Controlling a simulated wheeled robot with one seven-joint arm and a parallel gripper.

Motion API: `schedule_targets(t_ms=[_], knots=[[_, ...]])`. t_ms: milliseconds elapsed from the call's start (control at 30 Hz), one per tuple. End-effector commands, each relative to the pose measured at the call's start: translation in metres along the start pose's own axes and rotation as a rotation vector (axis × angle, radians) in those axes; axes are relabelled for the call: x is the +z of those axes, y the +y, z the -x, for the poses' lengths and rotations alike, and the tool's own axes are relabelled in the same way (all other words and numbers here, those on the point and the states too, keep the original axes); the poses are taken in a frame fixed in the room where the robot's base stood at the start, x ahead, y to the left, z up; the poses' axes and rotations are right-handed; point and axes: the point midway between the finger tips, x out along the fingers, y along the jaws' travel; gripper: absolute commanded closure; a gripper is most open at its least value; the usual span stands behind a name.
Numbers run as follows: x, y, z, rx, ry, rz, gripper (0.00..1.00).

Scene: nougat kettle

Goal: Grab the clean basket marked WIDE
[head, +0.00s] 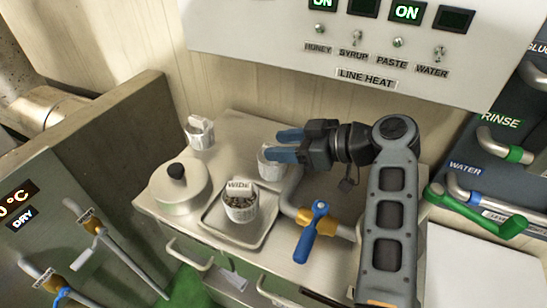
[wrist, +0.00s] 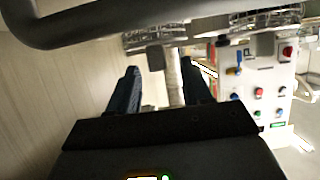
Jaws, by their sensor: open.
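A small basket with a tag reading WIDE (head: 240,208) stands in a metal tray (head: 212,232) on the counter, with dark brown bits inside. A second small basket (head: 271,170) stands behind it, just below my gripper in the picture and partly covered by it; its marking is hidden. A third basket (head: 200,137) stands at the back left, its tag too small to read. My gripper (head: 270,145) is open and empty, pointing left above the counter. Its two fingers also show apart in the wrist view (wrist: 162,72), with no basket between them.
A lidded pot (head: 180,192) stands left of the tray. A pipe with a blue-handled valve (head: 314,232) rises right of the tray, near my arm. A green-handled tap (head: 490,222) juts out at right. A white control panel (head: 340,45) overhangs the back.

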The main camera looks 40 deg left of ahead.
Motion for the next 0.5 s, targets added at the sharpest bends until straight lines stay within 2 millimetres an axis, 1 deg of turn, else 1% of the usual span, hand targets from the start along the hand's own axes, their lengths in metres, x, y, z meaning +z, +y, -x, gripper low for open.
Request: schedule_targets(t_ms=[33, 133, 400, 500], knots=[[-0.002, 0.0, -0.006, 0.0, 0.0, -0.001, 0.51], [-0.001, 0.0, -0.015, 0.0, 0.0, 0.0, 0.51], [0.0, 0.001, -0.018, 0.003, 0.0, 0.001, 0.51], [0.0, 0.001, -0.018, 0.003, 0.0, 0.001, 0.6]])
